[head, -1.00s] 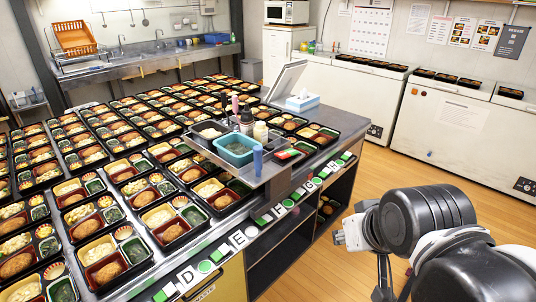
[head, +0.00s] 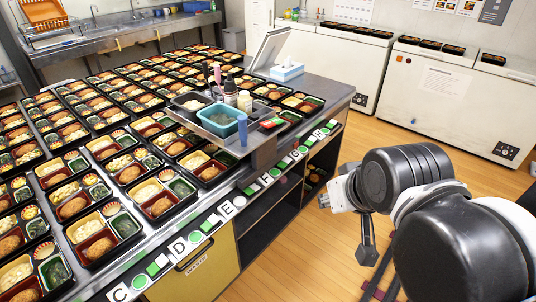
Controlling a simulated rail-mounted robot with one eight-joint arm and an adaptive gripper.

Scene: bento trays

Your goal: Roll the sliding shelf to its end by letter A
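The sliding shelf (head: 241,151) is a grey metal platform over the counter's front edge, around letters F and G on the label strip. It carries a blue bin (head: 222,126), bottles, a black bowl and a blue cylinder. The label strip (head: 201,232) shows letters from C at the lower left to H at the right; letter A is not in view. My arm is at the right, over the floor, and its light grey end, my gripper (head: 333,194), is apart from the shelf.
The counter (head: 333,93) is covered with rows of filled bento trays left of the shelf. Open cubbies and a yellow waste panel (head: 205,272) are below the strip. White chest freezers (head: 450,95) stand at the back right. Wooden floor lies clear between counter and freezers.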

